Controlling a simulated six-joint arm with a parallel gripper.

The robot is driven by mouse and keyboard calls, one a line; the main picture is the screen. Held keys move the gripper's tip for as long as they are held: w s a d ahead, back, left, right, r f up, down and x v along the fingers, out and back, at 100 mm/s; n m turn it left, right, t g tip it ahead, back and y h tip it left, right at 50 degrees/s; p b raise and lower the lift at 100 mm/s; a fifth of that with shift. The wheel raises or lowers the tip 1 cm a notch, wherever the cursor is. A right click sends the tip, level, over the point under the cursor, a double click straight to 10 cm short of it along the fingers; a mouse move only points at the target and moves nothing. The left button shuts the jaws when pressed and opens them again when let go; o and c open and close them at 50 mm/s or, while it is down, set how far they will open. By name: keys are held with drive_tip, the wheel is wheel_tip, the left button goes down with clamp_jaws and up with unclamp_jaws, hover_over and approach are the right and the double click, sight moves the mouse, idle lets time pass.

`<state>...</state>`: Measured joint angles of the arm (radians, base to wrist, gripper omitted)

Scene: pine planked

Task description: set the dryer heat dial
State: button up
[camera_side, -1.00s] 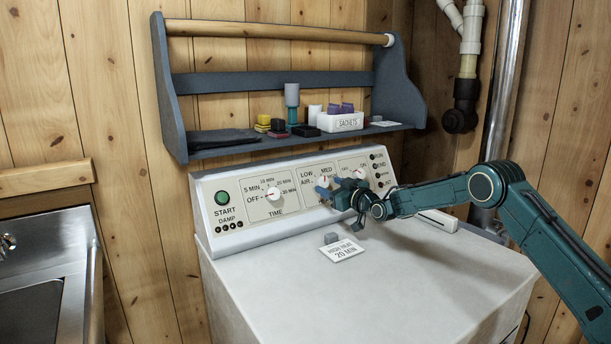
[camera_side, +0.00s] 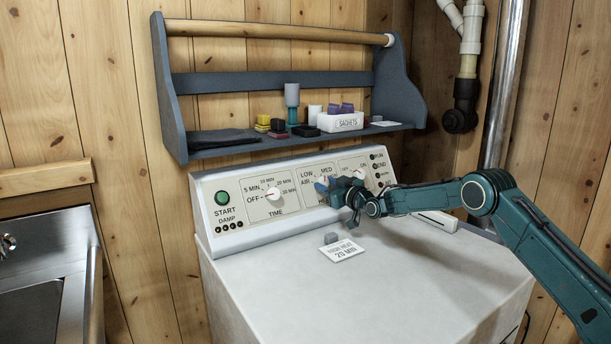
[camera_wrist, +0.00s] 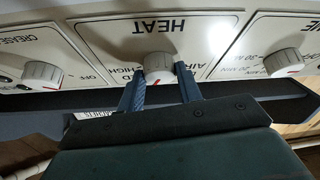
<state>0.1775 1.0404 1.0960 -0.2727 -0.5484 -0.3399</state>
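The heat dial (camera_side: 323,181) is a pale round knob with a red mark on the dryer's sloped panel, between the time dial (camera_side: 273,194) and another dial at the right. In the side view my gripper (camera_side: 326,188) is in front of it and hides part of its labels. In the wrist view, which is upside down, the heat dial (camera_wrist: 158,67) sits between the two blue fingertips of my gripper (camera_wrist: 159,72). The fingers look apart, one on each side of the knob; I cannot tell if either touches it. A card (camera_side: 341,251) reads "HIGH HEAT 20 MIN".
The card leans by a small grey block (camera_side: 330,238) on the dryer top (camera_side: 370,290), which is mostly clear. A green start button (camera_side: 222,198) is on the panel's left. A blue shelf (camera_side: 270,83) with sachets and small items hangs above. A sink (camera_side: 35,310) stands at left.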

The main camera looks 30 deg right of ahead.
drive_tip(key=shift+a+m+h, duration=0.1)
drive_tip(key=shift+m+h, duration=0.2)
drive_tip(key=shift+m, duration=0.3)
drive_tip(key=m+h, duration=0.1)
drive_tip(key=m, duration=0.1)
drive_tip(key=m+h, duration=0.1)
drive_tip(key=m, duration=0.1)
drive_tip(key=shift+a+h, duration=0.2)
drive_tip(key=shift+h, duration=0.1)
drive_tip(key=shift+w+a+r+m+g+h, duration=0.1)
drive_tip(key=shift+m+g+h, duration=0.5)
drive_tip(key=shift+m, duration=1.1)
drive_tip(key=shift+r+m+g+h, duration=0.1)
drive_tip(key=shift+m+g+h, duration=0.2)
drive_tip(key=shift+m+h, duration=1)
drive_tip(key=shift+m, duration=0.5)
drive_tip(key=o, duration=1)
drive_tip(key=shift+y, duration=0.3)
drive_tip(key=v, duration=1.3)
drive_tip(key=shift+s+a, duration=0.15)
drive_tip(key=shift+s, duration=0.2)
